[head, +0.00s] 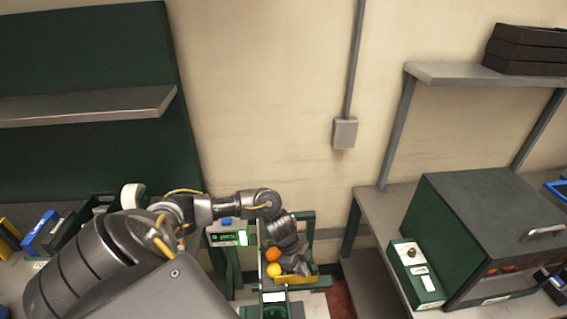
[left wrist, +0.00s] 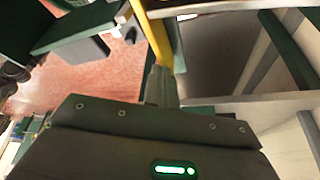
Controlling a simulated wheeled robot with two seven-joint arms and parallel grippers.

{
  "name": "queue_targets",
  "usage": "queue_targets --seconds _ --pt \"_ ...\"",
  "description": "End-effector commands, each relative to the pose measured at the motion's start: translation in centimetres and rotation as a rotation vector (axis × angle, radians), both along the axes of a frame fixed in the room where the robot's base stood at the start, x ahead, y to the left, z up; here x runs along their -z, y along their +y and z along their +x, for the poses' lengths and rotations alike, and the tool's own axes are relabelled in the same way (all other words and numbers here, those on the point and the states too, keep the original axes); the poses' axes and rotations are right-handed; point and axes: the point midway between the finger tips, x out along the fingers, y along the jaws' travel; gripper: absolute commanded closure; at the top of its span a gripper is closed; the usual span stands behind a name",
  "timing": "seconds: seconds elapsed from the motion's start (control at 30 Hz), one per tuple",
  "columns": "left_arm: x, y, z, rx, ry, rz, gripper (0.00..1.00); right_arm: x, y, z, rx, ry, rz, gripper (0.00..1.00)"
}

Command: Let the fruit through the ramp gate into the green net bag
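Two fruits lie on the narrow ramp: an orange one (head: 273,254) and a yellower one (head: 274,269) just in front of it. A yellow bar (head: 300,278), which looks like the gate's handle, sits beside them. My left gripper (head: 303,272) is at this bar, pointing down. In the left wrist view the yellow bar (left wrist: 152,35) runs to my left gripper's fingers (left wrist: 163,84), which are close together and look shut on it. A green-edged part (head: 275,309) shows below the ramp; I cannot tell whether it is the net bag. My right gripper is out of view.
A small green box with a lit panel (head: 228,238) stands left of the ramp. At right, a dark green cabinet (head: 480,235) and a control box (head: 417,273) stand on a grey bench. Reddish floor (left wrist: 90,85) shows in the wrist view.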

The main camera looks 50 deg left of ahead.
Motion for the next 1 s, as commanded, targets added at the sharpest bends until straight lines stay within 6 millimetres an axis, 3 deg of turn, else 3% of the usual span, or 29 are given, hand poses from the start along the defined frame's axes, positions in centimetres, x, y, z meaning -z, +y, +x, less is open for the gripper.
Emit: queue_targets --seconds 0.03,1.0 --pt "1.3 0.0 -1.0 0.004 0.030 0.012 1.00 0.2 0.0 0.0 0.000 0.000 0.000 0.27" --pt "1.3 -2.1 1.6 0.005 0.030 0.013 1.00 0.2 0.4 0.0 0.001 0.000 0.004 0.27"
